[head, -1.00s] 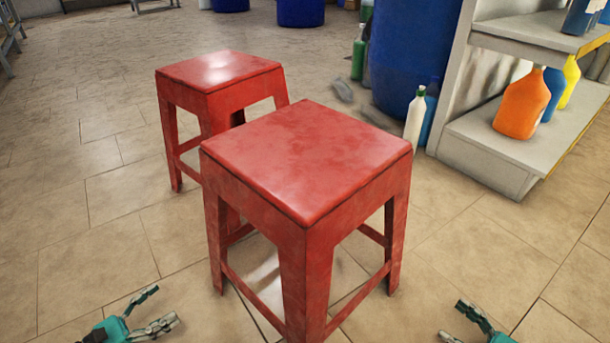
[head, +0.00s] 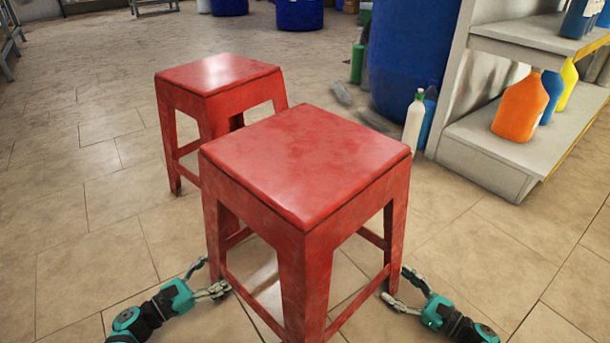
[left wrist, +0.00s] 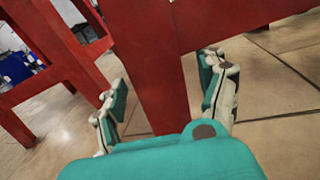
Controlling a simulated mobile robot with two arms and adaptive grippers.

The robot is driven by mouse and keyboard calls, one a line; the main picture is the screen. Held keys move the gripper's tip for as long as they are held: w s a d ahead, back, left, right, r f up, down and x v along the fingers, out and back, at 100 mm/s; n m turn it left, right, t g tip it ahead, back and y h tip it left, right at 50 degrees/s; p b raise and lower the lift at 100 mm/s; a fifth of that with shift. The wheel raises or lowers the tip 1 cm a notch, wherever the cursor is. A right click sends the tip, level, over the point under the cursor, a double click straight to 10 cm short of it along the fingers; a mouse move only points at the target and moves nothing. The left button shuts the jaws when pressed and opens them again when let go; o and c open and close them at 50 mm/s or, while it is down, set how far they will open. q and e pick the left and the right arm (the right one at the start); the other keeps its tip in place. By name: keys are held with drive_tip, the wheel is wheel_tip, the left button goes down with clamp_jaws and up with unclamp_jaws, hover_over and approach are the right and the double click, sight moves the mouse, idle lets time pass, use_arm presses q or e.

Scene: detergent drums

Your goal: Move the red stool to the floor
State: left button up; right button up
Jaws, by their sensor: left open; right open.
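Two red stools show in the head view. The nearer red stool (head: 305,165) is large in the middle, upright, its nearest leg running out at the bottom edge. The farther red stool (head: 218,80) stands upright on the tiled floor (head: 95,240), behind and to the left. My left gripper (head: 216,276) is open at the nearer stool's left leg. In the left wrist view, its open fingers (left wrist: 165,78) lie on either side of a red leg (left wrist: 150,60). My right gripper (head: 397,284) is open at the right leg. I cannot tell whether either gripper touches the stool.
A grey shelf (head: 490,165) with an orange bottle (head: 521,108) stands at the right. A white bottle (head: 414,122) and a large blue drum (head: 408,60) are beside it. The floor to the left is clear.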

use_arm(q)
drive_tip(key=shift+x, duration=0.9)
use_arm(e)
drive_tip(key=shift+x, duration=0.95)
use_arm(q)
drive_tip(key=c, duration=1.5)
use_arm(e)
clamp_jaws()
use_arm(q)
clamp_jaws()
drive_tip(key=shift+d+r, duration=0.1)
use_arm(e)
drive_tip(key=shift+r, duration=0.1)
